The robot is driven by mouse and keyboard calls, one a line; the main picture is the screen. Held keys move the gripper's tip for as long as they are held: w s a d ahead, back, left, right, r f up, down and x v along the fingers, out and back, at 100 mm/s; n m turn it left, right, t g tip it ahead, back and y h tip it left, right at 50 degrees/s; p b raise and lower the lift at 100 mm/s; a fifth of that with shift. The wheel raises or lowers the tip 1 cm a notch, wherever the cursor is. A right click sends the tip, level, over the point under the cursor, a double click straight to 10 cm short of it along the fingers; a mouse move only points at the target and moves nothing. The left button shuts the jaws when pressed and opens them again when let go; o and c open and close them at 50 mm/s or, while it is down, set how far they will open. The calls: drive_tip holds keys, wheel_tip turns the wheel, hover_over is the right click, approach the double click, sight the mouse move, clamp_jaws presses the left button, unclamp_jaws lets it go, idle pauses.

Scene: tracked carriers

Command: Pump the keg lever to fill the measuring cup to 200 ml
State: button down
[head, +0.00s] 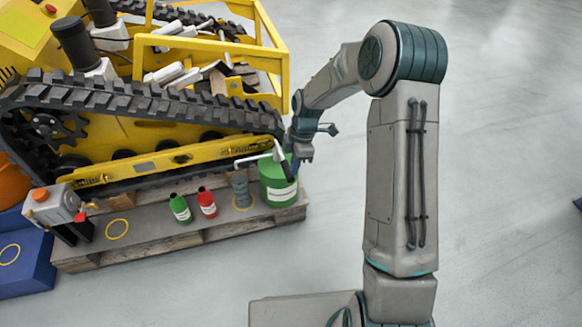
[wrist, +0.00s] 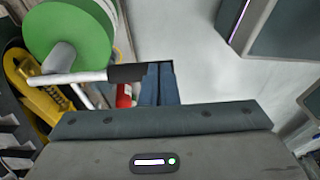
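The green keg (head: 278,185) stands at the right end of the wooden pallet. Its white pump lever (head: 279,151) has a black grip, clearer in the wrist view (wrist: 127,73). A greyish see-through measuring cup (head: 240,188) stands left of the keg, below the spout; its fill level is too small to read. My gripper (head: 303,157) is by the keg's upper right side. In the wrist view its two fingers (wrist: 159,82) are close together, with nothing seen between them. The black grip ends at the left finger; whether they touch I cannot tell.
A green bottle (head: 180,209) and a red bottle (head: 207,204) stand on the pallet (head: 150,228). A grey device (head: 55,205) with an orange cap is at its left end. The yellow tracked carrier (head: 150,160) rises behind. Floor to the right is clear.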

wheel_tip(320, 180, up, 9)
drive_tip(key=s+d+p, duration=0.1)
drive_tip(key=d+p, duration=0.1)
drive_tip(key=shift+d+f, duration=0.15)
drive_tip(key=shift+f, duration=0.05)
idle(1.1)
drive_tip(key=s+d+r+m+t+p, duration=0.1)
drive_tip(key=s+r+m+p, duration=0.6)
drive_tip(key=r, duration=0.8)
drive_tip(key=s+d+r+m+t+h+p, duration=0.1)
drive_tip(key=s+r+m+p, duration=0.5)
drive_tip(key=r+p, duration=0.6)
drive_tip(key=s+d+r+m+t+h+p, duration=0.1)
drive_tip(key=s+d+r+m+p, duration=0.4)
drive_tip(key=r, duration=1.3)
drive_tip(key=s+m+t+p, duration=0.1)
drive_tip(key=s+m+p, duration=0.1)
drive_tip(key=s+p, duration=0.2)
drive_tip(key=shift+s+m+t+p, duration=0.3)
drive_tip(key=shift+s+p, duration=0.05)
drive_tip(key=shift+s, duration=0.5)
drive_tip(key=shift+a, duration=0.1)
